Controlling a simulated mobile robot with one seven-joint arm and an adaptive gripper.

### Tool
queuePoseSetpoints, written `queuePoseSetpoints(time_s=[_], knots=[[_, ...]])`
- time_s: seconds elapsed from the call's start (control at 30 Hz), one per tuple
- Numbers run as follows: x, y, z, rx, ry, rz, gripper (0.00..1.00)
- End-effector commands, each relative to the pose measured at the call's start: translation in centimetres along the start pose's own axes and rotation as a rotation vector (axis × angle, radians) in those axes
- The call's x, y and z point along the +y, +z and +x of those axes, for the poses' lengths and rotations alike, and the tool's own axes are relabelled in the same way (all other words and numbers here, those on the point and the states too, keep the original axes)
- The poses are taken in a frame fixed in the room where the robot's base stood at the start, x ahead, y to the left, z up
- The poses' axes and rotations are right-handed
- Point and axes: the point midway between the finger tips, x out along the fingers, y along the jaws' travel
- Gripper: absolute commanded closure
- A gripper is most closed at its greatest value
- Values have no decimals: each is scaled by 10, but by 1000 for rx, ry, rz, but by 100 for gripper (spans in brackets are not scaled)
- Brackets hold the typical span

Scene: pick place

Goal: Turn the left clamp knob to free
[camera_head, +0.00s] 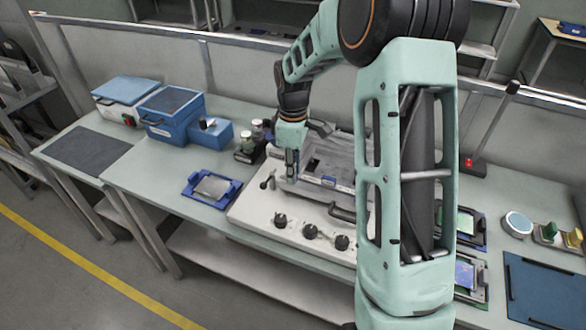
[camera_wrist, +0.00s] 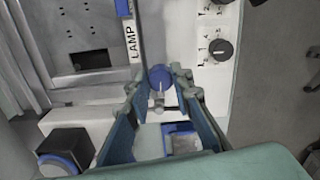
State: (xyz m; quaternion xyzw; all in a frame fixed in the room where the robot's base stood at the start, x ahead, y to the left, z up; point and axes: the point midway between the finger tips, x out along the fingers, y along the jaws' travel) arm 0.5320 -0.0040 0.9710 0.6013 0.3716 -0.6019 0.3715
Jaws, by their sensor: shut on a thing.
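A blue round clamp knob (camera_wrist: 160,77) with a pale pointer line sits between my fingertips in the wrist view, on the white machine beside a label reading "LAMP" in its visible part. My gripper (camera_wrist: 158,88) is shut on this knob, one finger on each side. In the head view my gripper (camera_head: 291,176) reaches down at the left end of the machine (camera_head: 250,212); the knob itself cannot be made out there behind the fingers.
Black dials (camera_head: 310,231) line the machine's front; one dial (camera_wrist: 222,49) shows in the wrist view. A blue tray (camera_head: 190,190) lies left of the machine. Jars (camera_head: 247,143) and blue boxes (camera_head: 172,113) stand behind it. My arm hides the machine's right part.

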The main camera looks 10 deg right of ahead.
Motion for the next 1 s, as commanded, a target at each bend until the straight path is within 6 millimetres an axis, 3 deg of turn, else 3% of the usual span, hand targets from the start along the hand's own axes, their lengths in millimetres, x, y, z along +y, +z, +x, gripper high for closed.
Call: queuePoseSetpoints(time_s=[0.3, 0.8, 0.83, 1.0], knots=[[1, -1, -1, 2, 4, -100, 100], [2, -1, -1, 2, 4, -114, 100], [2, -1, -1, 2, 4, -114, 76], [1, -1, -1, 1, 3, -114, 62]])
